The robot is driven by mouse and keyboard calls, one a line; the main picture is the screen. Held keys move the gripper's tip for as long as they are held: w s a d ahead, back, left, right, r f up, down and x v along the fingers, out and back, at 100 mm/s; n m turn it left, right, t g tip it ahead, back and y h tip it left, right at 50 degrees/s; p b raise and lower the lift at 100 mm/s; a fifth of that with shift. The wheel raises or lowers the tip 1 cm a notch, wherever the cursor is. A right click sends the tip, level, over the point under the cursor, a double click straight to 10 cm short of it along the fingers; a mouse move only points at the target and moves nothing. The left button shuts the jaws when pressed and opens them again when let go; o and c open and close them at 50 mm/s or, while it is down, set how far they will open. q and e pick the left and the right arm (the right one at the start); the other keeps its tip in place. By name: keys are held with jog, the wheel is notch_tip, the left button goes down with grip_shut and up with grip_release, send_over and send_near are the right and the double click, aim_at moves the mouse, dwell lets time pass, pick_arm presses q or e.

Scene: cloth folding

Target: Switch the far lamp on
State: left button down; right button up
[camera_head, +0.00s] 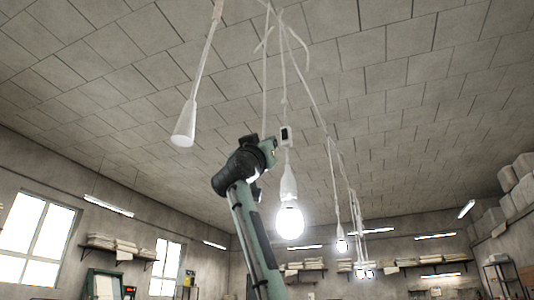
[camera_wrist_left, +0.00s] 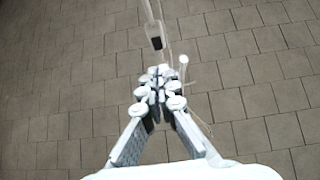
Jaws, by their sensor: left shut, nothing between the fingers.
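A lamp (camera_head: 289,222) hangs from a white cord near the middle of the head view, and its round bulb glows bright white. A small pale box with a dark face, apparently its switch (camera_head: 285,136), hangs on a cord above it; a similar box (camera_wrist_left: 155,42) shows in the left wrist view. Another lamp (camera_head: 184,125) with a conical white holder hangs at the upper left and looks unlit. My left gripper (camera_head: 271,149) is shut and empty, close beside the switch; its closed fingers (camera_wrist_left: 158,78) lie just below the box in the wrist view. Contact cannot be told. My right gripper is out of view.
Several cords hang from the tiled ceiling (camera_head: 420,80) around my left gripper. Smaller glowing bulbs (camera_head: 342,246) hang farther back at the right. Shelves (camera_head: 420,265) and windows (camera_head: 38,236) line the walls. Open air lies between the left lamp and my arm.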

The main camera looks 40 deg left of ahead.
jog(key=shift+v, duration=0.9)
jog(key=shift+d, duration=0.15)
